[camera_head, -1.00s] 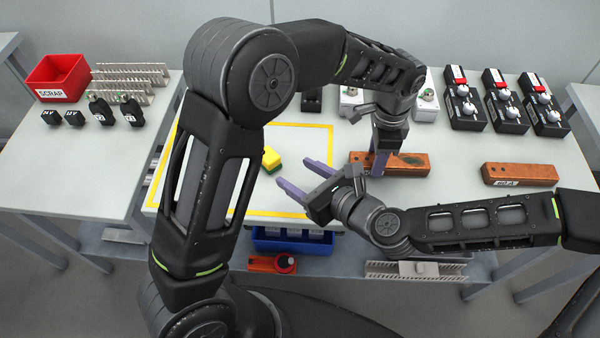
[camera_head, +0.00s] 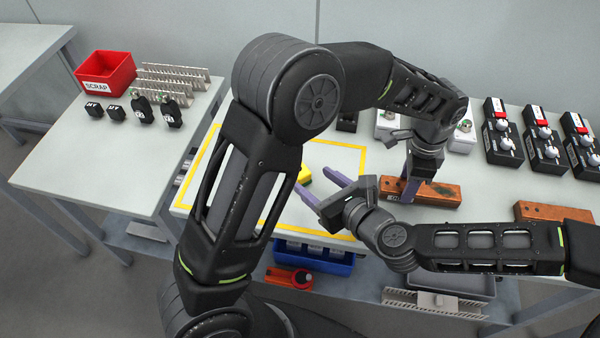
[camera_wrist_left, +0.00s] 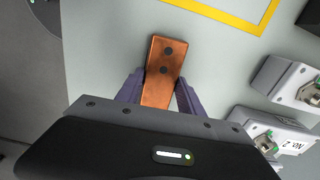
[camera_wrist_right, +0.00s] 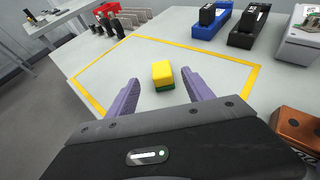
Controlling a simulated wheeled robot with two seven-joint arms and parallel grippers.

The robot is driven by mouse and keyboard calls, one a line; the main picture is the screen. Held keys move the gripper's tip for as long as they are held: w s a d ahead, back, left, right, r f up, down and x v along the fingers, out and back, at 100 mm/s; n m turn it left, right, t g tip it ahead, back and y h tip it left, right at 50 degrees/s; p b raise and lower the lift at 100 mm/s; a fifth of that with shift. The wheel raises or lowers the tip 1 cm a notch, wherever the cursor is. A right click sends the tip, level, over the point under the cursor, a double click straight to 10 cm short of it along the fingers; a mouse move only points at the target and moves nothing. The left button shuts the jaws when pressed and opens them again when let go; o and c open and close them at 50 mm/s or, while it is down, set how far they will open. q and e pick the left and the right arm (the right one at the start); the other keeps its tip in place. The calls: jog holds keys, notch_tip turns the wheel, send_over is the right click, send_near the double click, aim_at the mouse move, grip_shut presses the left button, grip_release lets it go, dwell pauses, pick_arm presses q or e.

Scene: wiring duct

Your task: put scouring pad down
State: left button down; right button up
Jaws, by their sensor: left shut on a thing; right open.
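The scouring pad (camera_head: 304,175), yellow above and green below, rests on the table inside the yellow outline. The right wrist view shows it (camera_wrist_right: 162,74) whole, just ahead of the space between my right fingertips. My right gripper (camera_head: 314,178) is open and empty, close to the pad on its near right side in the head view. My left gripper (camera_head: 410,190) is shut on a copper bar (camera_head: 443,195) at the table's front right. In the left wrist view the bar (camera_wrist_left: 163,60) runs between the two fingers.
A red scrap bin (camera_head: 106,76) and black blocks stand on the left table. Black switch units (camera_head: 540,148) and white units (camera_head: 388,124) stand at the back right. A second copper bar (camera_head: 553,212) lies at right. A blue bin (camera_head: 314,260) sits below the front edge.

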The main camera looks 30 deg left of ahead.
aim_at(302, 172)
jog(key=shift+x, duration=1.45)
jog(key=x, duration=0.5)
jog(key=shift+f, duration=0.3)
jog(key=shift+c, duration=0.4)
grip_shut()
